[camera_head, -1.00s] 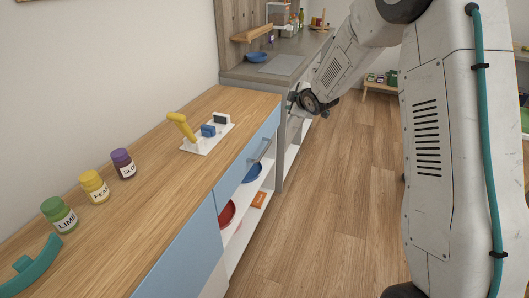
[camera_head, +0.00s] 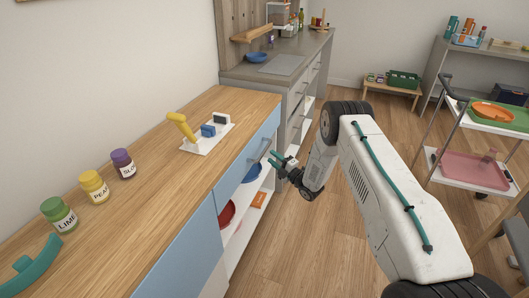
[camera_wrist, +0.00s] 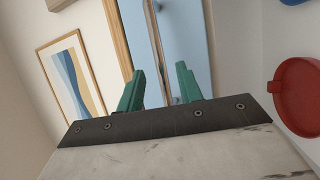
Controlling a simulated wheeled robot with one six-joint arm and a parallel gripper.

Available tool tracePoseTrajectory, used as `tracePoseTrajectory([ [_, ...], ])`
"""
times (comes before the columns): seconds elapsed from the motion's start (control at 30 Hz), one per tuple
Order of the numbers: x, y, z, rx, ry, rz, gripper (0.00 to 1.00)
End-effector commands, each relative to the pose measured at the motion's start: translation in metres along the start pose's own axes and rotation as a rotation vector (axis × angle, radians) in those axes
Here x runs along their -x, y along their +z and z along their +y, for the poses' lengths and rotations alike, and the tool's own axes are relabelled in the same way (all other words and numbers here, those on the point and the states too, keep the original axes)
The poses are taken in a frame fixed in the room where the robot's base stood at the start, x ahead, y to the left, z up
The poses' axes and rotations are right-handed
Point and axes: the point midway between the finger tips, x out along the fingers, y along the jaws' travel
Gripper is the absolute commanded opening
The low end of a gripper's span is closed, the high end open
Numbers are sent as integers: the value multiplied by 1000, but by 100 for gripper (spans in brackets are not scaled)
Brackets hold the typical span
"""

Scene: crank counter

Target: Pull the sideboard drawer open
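The wooden-topped sideboard (camera_head: 170,165) runs along the wall, with a light blue drawer front (camera_head: 232,180) that looks flush with its face. A grey bar handle (camera_head: 260,152) is on this front. My gripper (camera_head: 277,159), with teal fingers, is just right of the handle and points toward it. In the wrist view my gripper (camera_wrist: 160,88) has its fingers apart. The blue front (camera_wrist: 190,40) lies ahead, and the handle bar (camera_wrist: 156,35) runs lengthwise in line with the gap. Nothing is visibly gripped; contact with the handle cannot be told.
A yellow-handled crank device (camera_head: 205,137) and several labelled jars (camera_head: 95,186) stand on the sideboard. Below the drawer are open shelves with a red bowl (camera_head: 226,213). A trolley (camera_head: 464,166) stands at the right. Floor (camera_head: 300,240) beside the sideboard is clear.

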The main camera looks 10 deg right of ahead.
Motion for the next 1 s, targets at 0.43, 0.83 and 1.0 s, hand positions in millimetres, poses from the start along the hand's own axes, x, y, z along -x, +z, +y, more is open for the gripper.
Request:
tracePoseTrajectory([
  [0.43,-58,0,0,-2,-2,0,36],
  [0.83,-60,0,0,-3,-2,-1,5],
  [1.0,-60,0,0,-3,-2,-1,0],
])
